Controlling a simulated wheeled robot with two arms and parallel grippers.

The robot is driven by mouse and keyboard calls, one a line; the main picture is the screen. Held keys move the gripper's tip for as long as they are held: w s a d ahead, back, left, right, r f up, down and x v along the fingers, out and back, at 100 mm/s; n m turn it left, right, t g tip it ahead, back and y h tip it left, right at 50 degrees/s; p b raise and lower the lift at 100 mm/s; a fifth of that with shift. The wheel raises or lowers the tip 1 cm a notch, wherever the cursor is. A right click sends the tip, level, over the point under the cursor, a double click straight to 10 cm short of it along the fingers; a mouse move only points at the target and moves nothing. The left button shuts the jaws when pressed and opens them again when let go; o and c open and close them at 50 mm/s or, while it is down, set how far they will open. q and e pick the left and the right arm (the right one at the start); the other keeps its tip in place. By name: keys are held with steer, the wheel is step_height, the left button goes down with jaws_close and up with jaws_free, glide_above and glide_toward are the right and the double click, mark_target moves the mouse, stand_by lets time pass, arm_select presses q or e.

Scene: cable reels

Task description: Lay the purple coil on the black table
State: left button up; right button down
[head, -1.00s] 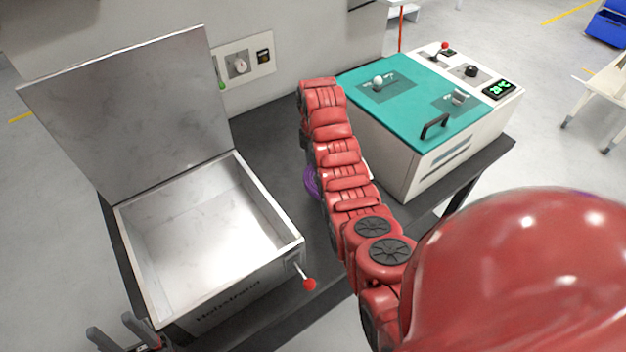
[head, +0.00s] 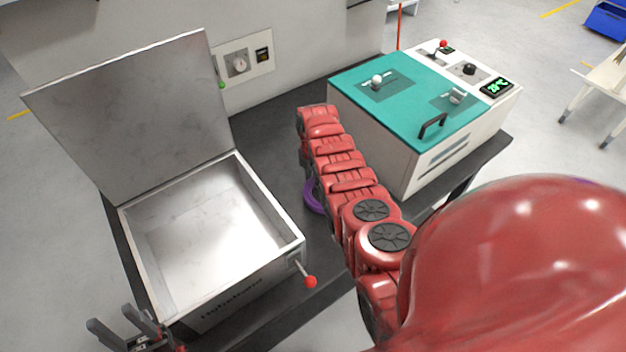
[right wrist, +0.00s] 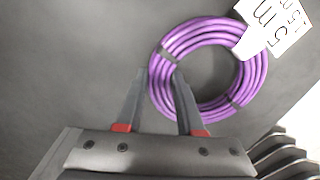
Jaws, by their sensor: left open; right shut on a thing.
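The purple coil (head: 313,196) shows as a partial ring in the head view, left of my red right arm, which hides the rest. In the right wrist view the coil (right wrist: 217,107) is a bound ring with a white label (right wrist: 274,24). My right gripper (right wrist: 160,75) is shut on the coil's near-left rim. The coil looks flat over the dark top of the black table (head: 265,140); I cannot tell whether it touches. My left gripper (head: 110,316) is open and empty at the lower left, near the metal box's front corner.
An open metal box (head: 275,262) with a raised lid (head: 125,115) and a red-knobbed lever (head: 310,281) stands left on the table. A teal-topped white machine (head: 405,120) stands right. A strip of table between them is free.

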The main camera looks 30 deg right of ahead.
steer(key=shift+f, duration=0.6)
steer(key=shift+f, duration=0.1)
steer(key=c, duration=0.5)
jaws_free()
steer(key=shift+c, duration=0.2)
steer(key=shift+r, duration=0.25)
